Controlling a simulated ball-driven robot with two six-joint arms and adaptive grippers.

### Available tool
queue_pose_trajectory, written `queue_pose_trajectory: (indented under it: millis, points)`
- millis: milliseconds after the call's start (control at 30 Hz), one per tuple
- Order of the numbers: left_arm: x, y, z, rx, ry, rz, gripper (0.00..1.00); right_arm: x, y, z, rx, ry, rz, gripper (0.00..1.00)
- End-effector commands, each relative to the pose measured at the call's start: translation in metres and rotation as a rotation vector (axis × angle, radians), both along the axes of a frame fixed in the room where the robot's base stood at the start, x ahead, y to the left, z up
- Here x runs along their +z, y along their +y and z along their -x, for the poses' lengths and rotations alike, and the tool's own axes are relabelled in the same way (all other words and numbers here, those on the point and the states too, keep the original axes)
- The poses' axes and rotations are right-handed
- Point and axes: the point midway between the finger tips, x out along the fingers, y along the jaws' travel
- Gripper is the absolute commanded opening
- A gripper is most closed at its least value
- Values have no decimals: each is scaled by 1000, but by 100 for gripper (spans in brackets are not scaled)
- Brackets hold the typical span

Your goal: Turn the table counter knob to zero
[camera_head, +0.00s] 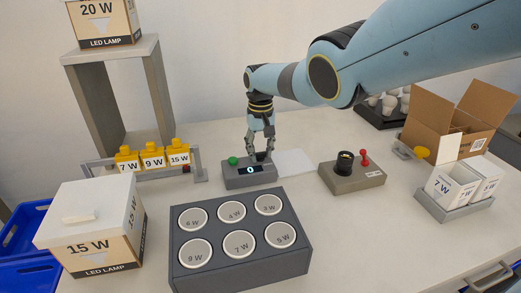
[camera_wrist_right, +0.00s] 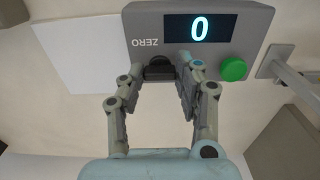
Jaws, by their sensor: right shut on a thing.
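The table counter (camera_head: 247,175) is a grey box in the middle of the table, with a green button (camera_head: 233,161) and a small display (camera_head: 250,170) that reads 0. In the right wrist view the display (camera_wrist_right: 200,27) also reads 0, beside the word ZERO. The dark knob (camera_wrist_right: 160,68) is on the counter's edge below the display in that view. My right gripper (camera_wrist_right: 163,78) is shut on the knob, with a finger on each side of it. In the head view the right gripper (camera_head: 260,150) comes down on the counter from above. My left gripper is not in view.
A grey tray of round sockets (camera_head: 240,273) stands in front of the counter. A grey test block (camera_head: 352,179) stands to its right, beside a white sheet (camera_head: 295,163). A 15 W box (camera_head: 95,235) and yellow-capped pieces (camera_head: 152,157) are at left; an open carton (camera_head: 440,125) is at right.

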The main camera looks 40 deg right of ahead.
Motion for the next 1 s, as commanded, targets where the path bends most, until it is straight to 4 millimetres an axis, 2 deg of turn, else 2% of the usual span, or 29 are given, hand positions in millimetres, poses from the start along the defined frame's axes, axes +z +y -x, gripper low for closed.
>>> queue_pose_trajectory:
  millis: [533, 567, 700, 1000]
  points:
    - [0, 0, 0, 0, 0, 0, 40, 1, 0, -1, -25, -4, 1, 1]
    - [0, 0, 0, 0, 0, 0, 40, 1, 0, -1, -25, -4, 1, 36]
    - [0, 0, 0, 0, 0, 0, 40, 1, 0, -1, -25, -3, 1, 54]
    - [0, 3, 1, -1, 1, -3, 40, 1, 0, 0, -24, -1, 0, 56]
